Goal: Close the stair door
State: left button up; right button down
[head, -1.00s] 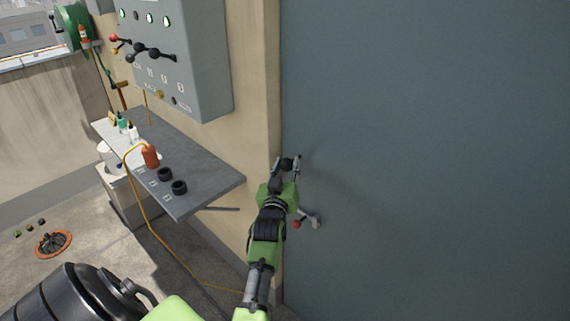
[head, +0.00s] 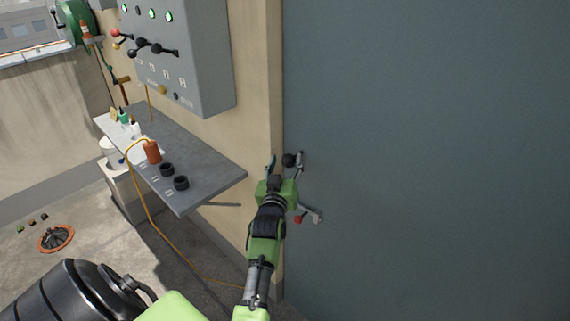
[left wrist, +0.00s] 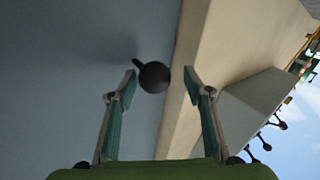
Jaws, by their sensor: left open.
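The stair door (head: 430,160) is a large flat grey-blue panel filling the right of the head view. Its left edge lies along the beige wall post, and I cannot tell how wide any gap is. A black round knob (left wrist: 153,77) stands out from the door near that edge; it also shows in the head view (head: 289,160). My left gripper (head: 286,162) is open, with its fingers on either side of the knob. In the left wrist view the fingers (left wrist: 161,80) are apart from the knob. A grey lever with a red end (head: 299,219) is below the gripper. My right gripper is not in view.
A grey control box (head: 185,60) with levers and green lights is on the beige wall (head: 255,100). A grey shelf (head: 205,165) with bottles and black rings juts out left of my arm. An orange hose hangs from it.

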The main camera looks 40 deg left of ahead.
pick_arm(q)
jog(key=r, duration=1)
jog(key=shift+s, duration=0.2)
